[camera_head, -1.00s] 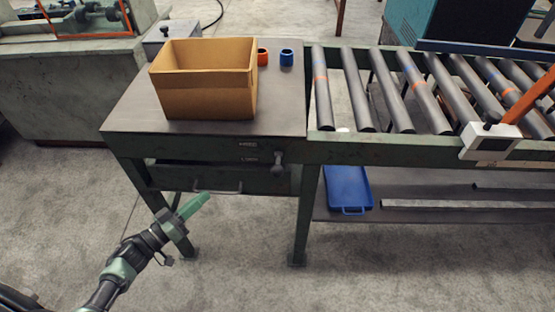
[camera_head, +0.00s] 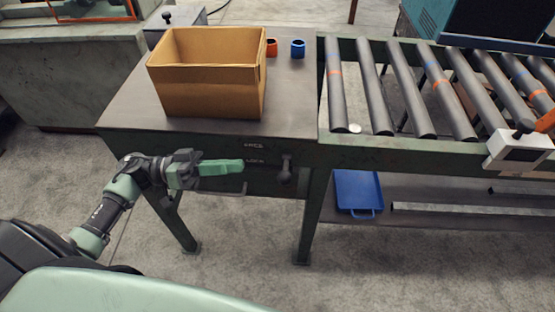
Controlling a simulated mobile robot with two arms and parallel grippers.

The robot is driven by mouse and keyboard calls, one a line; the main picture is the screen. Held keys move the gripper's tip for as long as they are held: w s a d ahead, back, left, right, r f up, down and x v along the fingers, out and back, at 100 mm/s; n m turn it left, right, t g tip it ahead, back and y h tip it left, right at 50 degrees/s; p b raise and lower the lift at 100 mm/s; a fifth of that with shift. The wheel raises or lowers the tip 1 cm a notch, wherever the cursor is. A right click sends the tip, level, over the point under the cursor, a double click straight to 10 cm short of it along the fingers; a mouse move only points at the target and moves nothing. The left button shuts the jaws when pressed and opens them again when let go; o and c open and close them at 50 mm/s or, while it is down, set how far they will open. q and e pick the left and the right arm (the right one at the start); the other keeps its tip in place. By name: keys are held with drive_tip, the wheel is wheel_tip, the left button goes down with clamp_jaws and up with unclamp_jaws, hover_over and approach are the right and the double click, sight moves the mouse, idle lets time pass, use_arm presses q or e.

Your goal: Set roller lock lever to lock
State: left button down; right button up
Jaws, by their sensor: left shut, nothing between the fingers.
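The roller lock lever (camera_head: 286,168) is a small dark handle on the front of the green table frame, between the drawer and the roller section. It hangs roughly straight down. Two small labels stand left of it: an upper one (camera_head: 253,146) too small to read surely, and a lower one that reads like "LOCK" (camera_head: 255,161). My left gripper (camera_head: 241,166) is shut and empty, with green fingers pointing right. Its tips are a short way left of the lever, apart from it, near the lower label. My right gripper is not in view.
An open cardboard box (camera_head: 208,95) stands on the table top (camera_head: 128,112). Rollers (camera_head: 400,88) run to the right. A blue tray (camera_head: 358,190) lies on the lower shelf.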

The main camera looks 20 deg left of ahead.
sight(286, 168)
use_arm(q)
drive_tip(key=b+x, duration=0.1)
drive_tip(key=x, duration=0.9)
